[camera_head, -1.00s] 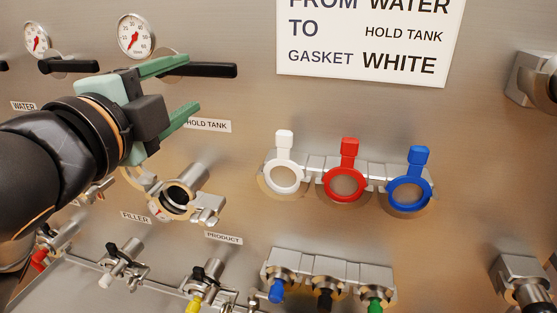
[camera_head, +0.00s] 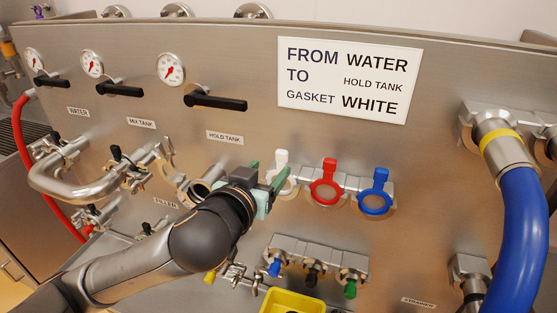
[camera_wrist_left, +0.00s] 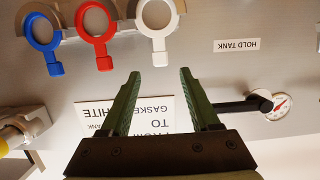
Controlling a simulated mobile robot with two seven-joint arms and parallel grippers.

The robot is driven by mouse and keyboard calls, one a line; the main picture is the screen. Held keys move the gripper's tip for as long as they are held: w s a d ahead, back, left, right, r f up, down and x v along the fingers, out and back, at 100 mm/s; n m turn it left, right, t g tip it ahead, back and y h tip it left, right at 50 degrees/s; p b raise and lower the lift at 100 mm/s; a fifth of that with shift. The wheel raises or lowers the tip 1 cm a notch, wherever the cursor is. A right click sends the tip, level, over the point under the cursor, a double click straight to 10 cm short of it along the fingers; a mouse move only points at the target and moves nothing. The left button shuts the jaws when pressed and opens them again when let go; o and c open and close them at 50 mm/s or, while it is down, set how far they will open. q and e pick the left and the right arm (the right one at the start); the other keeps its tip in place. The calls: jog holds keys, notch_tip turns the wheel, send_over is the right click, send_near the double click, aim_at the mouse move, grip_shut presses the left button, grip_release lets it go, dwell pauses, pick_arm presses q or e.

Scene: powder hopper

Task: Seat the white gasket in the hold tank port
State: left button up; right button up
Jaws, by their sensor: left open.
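The white gasket (camera_head: 281,157), a ring with a tab, hangs on a rack on the steel panel. In the head view my left gripper partly covers it; its ring and tab show in the left wrist view (camera_wrist_left: 158,28). My left gripper (camera_head: 268,181) is open and empty in front of it. In the wrist view the white tab lies in line with the gap between the fingertips (camera_wrist_left: 158,74), apparently just beyond them. The hold tank port (camera_head: 203,187), below the HOLD TANK label (camera_head: 225,138), is partly hidden by my left arm. My right gripper is out of view.
Red (camera_head: 326,187) and blue (camera_head: 374,194) gaskets hang right of the white one. Below is a rack of coloured-handled fittings (camera_head: 313,265). A black valve handle (camera_head: 215,98) juts out above. A thick blue hose (camera_head: 520,235) stands at the right; a yellow bin (camera_head: 291,300) is below.

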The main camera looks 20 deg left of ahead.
aim_at(280, 157)
pick_arm(q)
jog(key=x, duration=0.9)
jog(key=shift+w+b, duration=0.1)
jog(key=shift+b, duration=0.3)
grip_shut()
